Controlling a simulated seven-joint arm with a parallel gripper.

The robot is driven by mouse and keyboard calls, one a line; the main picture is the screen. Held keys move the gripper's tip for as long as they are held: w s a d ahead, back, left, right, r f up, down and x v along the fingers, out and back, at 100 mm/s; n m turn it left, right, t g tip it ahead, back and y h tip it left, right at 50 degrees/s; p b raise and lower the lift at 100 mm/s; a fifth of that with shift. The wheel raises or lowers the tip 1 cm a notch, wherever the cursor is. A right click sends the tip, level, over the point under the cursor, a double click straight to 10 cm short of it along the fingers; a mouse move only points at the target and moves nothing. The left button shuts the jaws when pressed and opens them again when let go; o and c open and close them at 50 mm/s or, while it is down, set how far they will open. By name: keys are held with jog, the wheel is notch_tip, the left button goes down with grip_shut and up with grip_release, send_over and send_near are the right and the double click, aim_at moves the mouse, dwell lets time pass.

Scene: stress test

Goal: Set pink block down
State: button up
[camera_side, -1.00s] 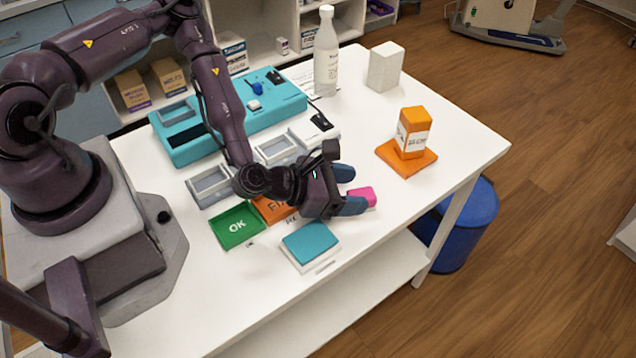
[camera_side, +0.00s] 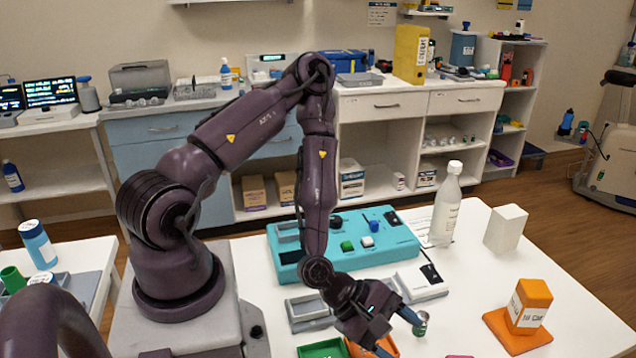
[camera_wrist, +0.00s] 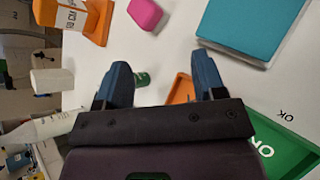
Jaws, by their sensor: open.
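The pink block (camera_wrist: 146,13) lies on the white table at the top of the wrist view, apart from my gripper and beyond its fingertips. In the side view only a thin pink sliver (camera_side: 459,356) shows at the bottom edge. My gripper (camera_wrist: 162,65) is open, with its two blue fingers spread and no block held between them. In the side view my gripper (camera_side: 399,334) points down to the right, low over the table. A small green can (camera_wrist: 141,79) is near the inner side of the left finger; it also shows by a fingertip in the side view (camera_side: 420,323).
A green OK tray (camera_wrist: 285,145) and an orange tray (camera_wrist: 180,89) lie close to my gripper.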

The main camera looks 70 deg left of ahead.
jog(key=a+m, duration=0.1)
jog(key=m, duration=0.1)
jog(key=a+r+m+g+y, duration=0.1)
jog(key=m, duration=0.1)
jog(key=a+r+m+g, duration=0.1)
jog(key=shift+w+a+m, duration=0.15)
jog(key=shift+w+m, duration=0.2)
jog(key=shift+m, duration=0.05)
jog(key=a+r+m+g+y, duration=0.1)
jog(key=a+r+m+y, duration=0.55)
jog(key=r, duration=0.65)
jog(key=s+r+m+h, duration=0.1)
jog(key=s+r+m, duration=0.8)
jog(key=s+r, duration=0.3)
notch_tip(320, 180, up, 3)
jog(key=shift+d+m, duration=0.2)
jog(key=shift+m, duration=0.15)
